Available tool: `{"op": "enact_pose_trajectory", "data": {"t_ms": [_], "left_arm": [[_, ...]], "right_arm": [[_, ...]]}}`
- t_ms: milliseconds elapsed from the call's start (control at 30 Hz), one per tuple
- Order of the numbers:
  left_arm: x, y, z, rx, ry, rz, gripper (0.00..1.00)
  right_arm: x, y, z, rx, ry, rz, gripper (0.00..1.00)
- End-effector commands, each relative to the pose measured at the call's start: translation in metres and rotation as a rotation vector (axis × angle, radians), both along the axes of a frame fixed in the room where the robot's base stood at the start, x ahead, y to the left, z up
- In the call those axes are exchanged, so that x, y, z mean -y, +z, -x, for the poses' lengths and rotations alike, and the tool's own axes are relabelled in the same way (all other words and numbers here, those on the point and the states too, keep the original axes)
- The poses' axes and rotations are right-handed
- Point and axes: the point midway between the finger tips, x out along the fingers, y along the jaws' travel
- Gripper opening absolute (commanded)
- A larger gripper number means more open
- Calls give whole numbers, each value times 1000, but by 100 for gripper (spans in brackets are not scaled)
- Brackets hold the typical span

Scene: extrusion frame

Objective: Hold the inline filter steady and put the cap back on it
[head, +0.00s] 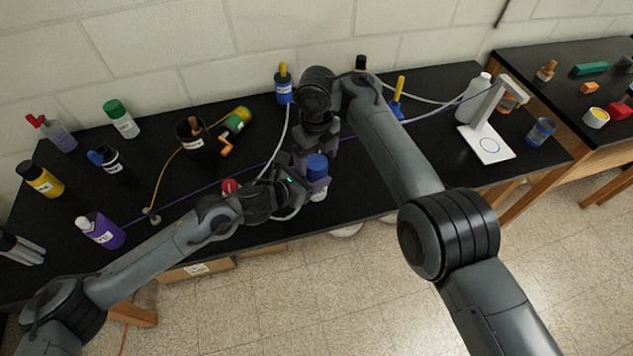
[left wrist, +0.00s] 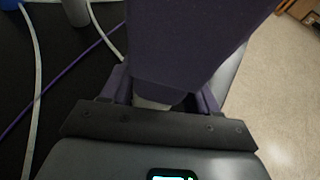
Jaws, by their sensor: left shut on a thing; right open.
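The inline filter (head: 318,194) shows as a pale body at the front edge of the black bench in the head view. A blue cap (head: 317,162) is above it, in line with it; whether it is seated cannot be told. My left gripper (head: 312,183) is shut on the filter from the left, just below the cap. In the left wrist view, a pale bit of the filter (left wrist: 152,103) shows between the purple fingers, and a large dark purple part hides the rest. My right gripper (head: 319,147) is open, pointing down close above the cap; its fingertips are partly hidden.
A red round thing (head: 229,187) lies behind my left forearm. Hoses cross the bench. A white stand (head: 486,143) and white bottle (head: 472,100) are right.

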Motion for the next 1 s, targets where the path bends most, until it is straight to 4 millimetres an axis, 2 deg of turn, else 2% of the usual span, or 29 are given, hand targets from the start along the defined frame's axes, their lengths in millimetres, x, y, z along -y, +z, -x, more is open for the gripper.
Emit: {"op": "enact_pose_trajectory", "data": {"t_ms": [33,100,467,667,1000], "left_arm": [[0,0,0,-1,0,-1,0],[0,0,0,-1,0,-1,0],[0,0,0,-1,0,-1,0],[0,-1,0,-1,0,-1,0],[0,-1,0,0,1,-1,0]], "right_arm": [[0,0,0,0,0,0,90],[0,0,0,0,0,0,100],[-1,6,0,2,2,-1,100],[-1,32,-1,4,3,-3,100],[0,92,0,3,0,-1,100]]}}
